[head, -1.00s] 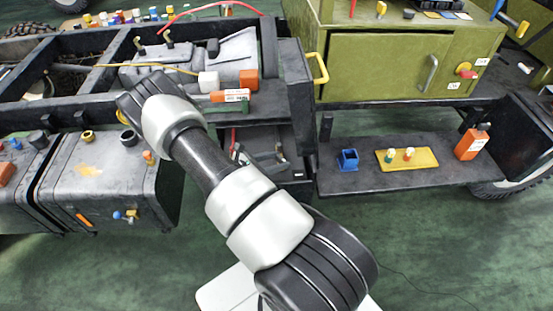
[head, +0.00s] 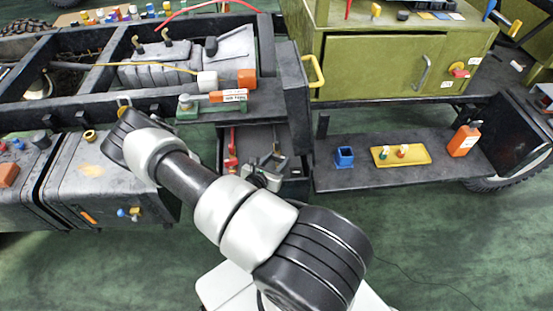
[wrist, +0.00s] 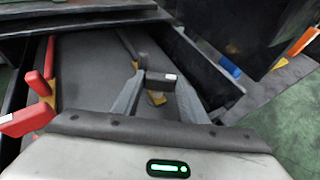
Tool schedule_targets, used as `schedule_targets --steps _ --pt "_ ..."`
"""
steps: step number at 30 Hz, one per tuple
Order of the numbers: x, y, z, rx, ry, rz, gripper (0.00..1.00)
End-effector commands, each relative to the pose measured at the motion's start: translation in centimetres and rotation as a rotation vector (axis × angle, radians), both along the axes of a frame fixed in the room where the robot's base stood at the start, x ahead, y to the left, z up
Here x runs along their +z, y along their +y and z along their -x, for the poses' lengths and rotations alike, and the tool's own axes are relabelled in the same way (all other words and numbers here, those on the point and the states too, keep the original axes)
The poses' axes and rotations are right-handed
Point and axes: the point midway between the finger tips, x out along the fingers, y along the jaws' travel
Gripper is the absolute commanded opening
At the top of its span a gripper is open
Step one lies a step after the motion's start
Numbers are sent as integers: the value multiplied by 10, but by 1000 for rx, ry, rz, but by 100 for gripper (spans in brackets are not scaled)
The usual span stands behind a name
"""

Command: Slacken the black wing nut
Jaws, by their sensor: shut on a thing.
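My gripper (wrist: 160,85) points into an open dark drawer (wrist: 90,75). In the head view my gripper (head: 264,174) is over the same drawer, below the frame ledge. I cannot make out a wing nut for certain. A small black fitting (head: 211,46) stands on the grey engine block, and a black knob (head: 40,139) is on the left tank; neither shows clear wings.
Red-handled tools (wrist: 38,100) lie at the drawer's left. A green block with a grey knob (head: 187,108) and an orange labelled part (head: 228,96) are on the ledge above. The right shelf (head: 360,178) holds a blue cup, yellow tray (head: 400,155) and orange bottle (head: 464,140).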

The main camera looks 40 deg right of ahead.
Motion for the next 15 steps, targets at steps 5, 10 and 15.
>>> schedule_targets --steps 5,10,15 --pt "0 0 0 0 0 0 17" --pt "0 0 0 0 0 0 47" --pt "0 0 0 0 0 1 58"
